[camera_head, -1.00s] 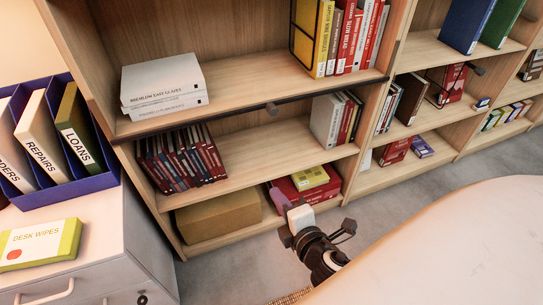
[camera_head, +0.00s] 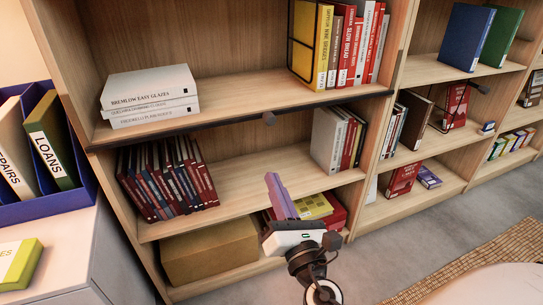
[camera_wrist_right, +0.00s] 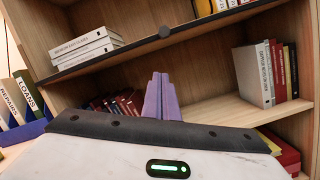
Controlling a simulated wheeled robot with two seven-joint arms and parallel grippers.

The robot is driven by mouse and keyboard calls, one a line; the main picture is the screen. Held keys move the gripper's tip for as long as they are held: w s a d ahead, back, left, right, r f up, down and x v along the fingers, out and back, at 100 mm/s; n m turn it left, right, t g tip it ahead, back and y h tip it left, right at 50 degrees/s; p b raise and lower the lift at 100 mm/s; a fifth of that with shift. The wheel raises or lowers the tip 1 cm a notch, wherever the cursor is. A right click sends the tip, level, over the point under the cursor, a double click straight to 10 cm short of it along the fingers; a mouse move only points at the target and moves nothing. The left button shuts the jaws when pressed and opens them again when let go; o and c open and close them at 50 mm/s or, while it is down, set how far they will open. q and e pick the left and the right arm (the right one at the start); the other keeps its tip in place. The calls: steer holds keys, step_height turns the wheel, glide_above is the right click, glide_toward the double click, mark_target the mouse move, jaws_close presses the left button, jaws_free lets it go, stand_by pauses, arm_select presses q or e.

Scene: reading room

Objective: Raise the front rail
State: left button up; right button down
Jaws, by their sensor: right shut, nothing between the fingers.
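The front rail (camera_head: 205,130) is a dark bar along the front edge of the bookcase's upper shelf, with a round dark knob (camera_head: 269,118) near its middle. It slopes across the right wrist view (camera_wrist_right: 110,54), where the knob (camera_wrist_right: 164,32) also shows. My right gripper (camera_head: 273,178) has purple fingers, shut and empty, pointing up in front of the middle shelf. In the head view its tips appear below the knob, apart from it; in the right wrist view the fingers (camera_wrist_right: 160,78) also point up below the knob. My left gripper is not in view.
White books (camera_head: 150,95) lie stacked behind the rail's left part; yellow and red books (camera_head: 345,45) stand at its right. Dark red books (camera_head: 170,180) lean on the middle shelf, with its centre clear. A blue file holder (camera_head: 80,195) stands at the left.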

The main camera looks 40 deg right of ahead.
mark_target(268, 118)
arm_select(q)
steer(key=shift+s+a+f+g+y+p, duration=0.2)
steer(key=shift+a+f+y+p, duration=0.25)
steer(key=shift+p, duration=0.45)
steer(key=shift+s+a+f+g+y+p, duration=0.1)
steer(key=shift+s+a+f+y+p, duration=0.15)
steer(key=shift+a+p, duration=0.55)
arm_select(e)
steer(key=w+d+r, duration=0.4)
steer(key=w+r, duration=0.1)
steer(key=w, duration=0.3)
steer(key=shift+w+d+r, duration=0.2)
steer(key=shift+w+r, duration=0.1)
steer(key=shift+r, duration=0.05)
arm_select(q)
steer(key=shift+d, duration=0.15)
